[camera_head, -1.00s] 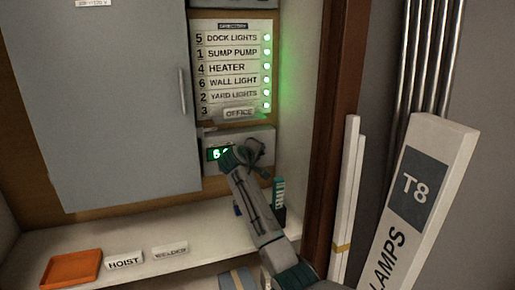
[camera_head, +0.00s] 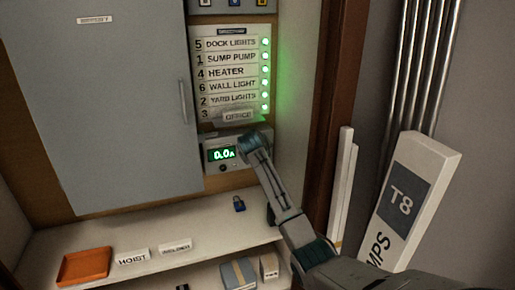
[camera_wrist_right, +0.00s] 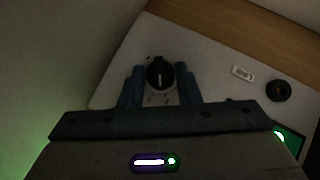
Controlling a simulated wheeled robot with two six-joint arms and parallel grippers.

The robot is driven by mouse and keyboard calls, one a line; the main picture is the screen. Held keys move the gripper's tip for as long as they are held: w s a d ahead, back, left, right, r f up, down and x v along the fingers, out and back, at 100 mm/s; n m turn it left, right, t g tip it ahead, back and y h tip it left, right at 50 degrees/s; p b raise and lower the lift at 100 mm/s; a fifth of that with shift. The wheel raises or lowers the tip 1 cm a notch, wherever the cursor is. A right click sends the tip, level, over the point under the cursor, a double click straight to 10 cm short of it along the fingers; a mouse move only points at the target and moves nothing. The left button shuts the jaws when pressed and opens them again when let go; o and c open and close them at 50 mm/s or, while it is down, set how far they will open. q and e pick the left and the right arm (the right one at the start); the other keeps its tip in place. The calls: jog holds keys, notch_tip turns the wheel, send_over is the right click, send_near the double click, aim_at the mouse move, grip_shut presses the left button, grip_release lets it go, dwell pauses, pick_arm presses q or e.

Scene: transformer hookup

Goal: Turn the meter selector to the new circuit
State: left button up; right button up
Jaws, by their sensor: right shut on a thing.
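The meter (camera_head: 209,162) is a light grey box under the circuit directory, with a green display (camera_head: 222,154) reading 0.0A. In the right wrist view its panel shows a round black selector knob (camera_wrist_right: 160,74) with a white pointer line and faint marks around it. The blue fingers of my right gripper (camera_wrist_right: 161,88) are on either side of this knob, shut on it. In the head view my right gripper (camera_head: 247,143) is at the meter's right side and hides the knob. My left gripper is not in view.
The directory (camera_head: 231,72) lists several circuits with green lights; an OFFICE tag (camera_head: 237,116) hangs just above the meter. A grey cabinet door (camera_head: 120,110) is at left.

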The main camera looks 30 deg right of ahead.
jog(key=shift+s+d+r+m+t+y+p, duration=0.15)
jog(key=shift+m+y+p, duration=0.45)
jog(key=shift+y+p, duration=0.65)
jog(key=shift+w+d+f+m+t+y+p, duration=0.15)
jog(key=shift+m+y+p, duration=0.45)
jog(key=shift+y+p, duration=0.6)
jog(key=shift+s, duration=0.1)
jog(key=o, duration=1)
jog(key=shift+d, duration=0.1)
jog(key=shift+r+p, duration=0.1)
jog(key=shift+p, duration=0.2)
